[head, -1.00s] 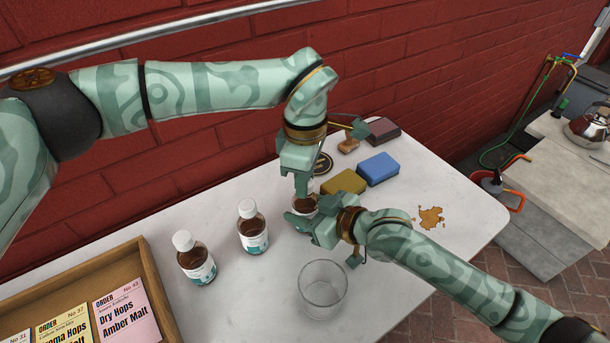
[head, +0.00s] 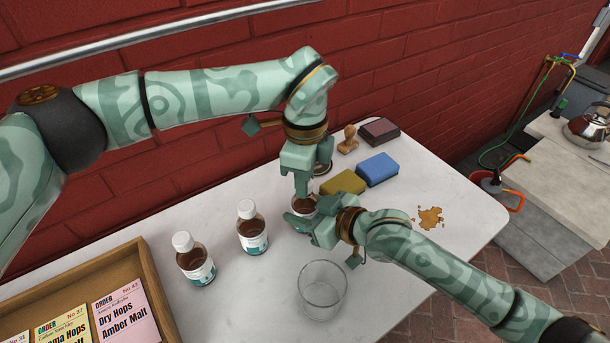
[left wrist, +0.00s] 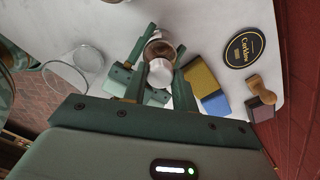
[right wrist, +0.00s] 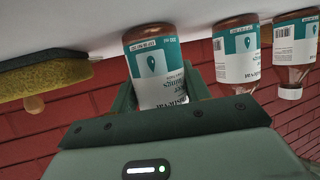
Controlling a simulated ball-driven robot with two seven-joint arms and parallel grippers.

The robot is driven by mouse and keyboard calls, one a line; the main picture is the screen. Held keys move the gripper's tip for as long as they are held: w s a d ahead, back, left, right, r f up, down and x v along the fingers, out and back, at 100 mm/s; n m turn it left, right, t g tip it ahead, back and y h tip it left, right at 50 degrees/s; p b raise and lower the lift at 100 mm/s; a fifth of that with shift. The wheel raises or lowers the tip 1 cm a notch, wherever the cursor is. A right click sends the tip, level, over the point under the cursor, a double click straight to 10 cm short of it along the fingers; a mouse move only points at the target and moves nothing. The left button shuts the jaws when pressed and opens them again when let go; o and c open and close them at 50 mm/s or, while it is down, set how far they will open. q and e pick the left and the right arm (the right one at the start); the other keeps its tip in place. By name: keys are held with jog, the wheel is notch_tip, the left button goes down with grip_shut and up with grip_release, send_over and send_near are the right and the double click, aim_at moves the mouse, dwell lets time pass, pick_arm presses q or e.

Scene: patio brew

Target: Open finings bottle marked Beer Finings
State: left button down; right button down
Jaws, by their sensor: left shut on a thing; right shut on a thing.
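The held finings bottle (head: 302,206) is brown with a white and teal label (right wrist: 160,72), upside down and partly readable in the right wrist view. My right gripper (head: 303,217) is shut around its body at the table. My left gripper (head: 302,188) points down from above, shut on the white cap (left wrist: 161,72). The brown bottle (left wrist: 160,47) shows just beyond the cap in the left wrist view; I cannot tell whether the cap is apart from the neck. The fingers hide most of the bottle in the head view.
Two capped brown bottles (head: 252,228) (head: 195,260) stand to the left. An empty glass (head: 322,290) stands in front. A wooden tray of order cards (head: 150,278) is at lower left. Sponges (head: 378,169) (head: 343,182), a stamp (head: 348,140) and a spill (head: 430,217) lie right.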

pick_arm(q)
jog(key=shift+w+n, duration=0.1)
jog(key=shift+n, duration=0.5)
jog(key=shift+r, duration=0.15)
jog(key=shift+r, duration=0.95)
jog(key=shift+r, duration=2.05)
pick_arm(e)
jog(key=c, duration=0.6)
grip_release()
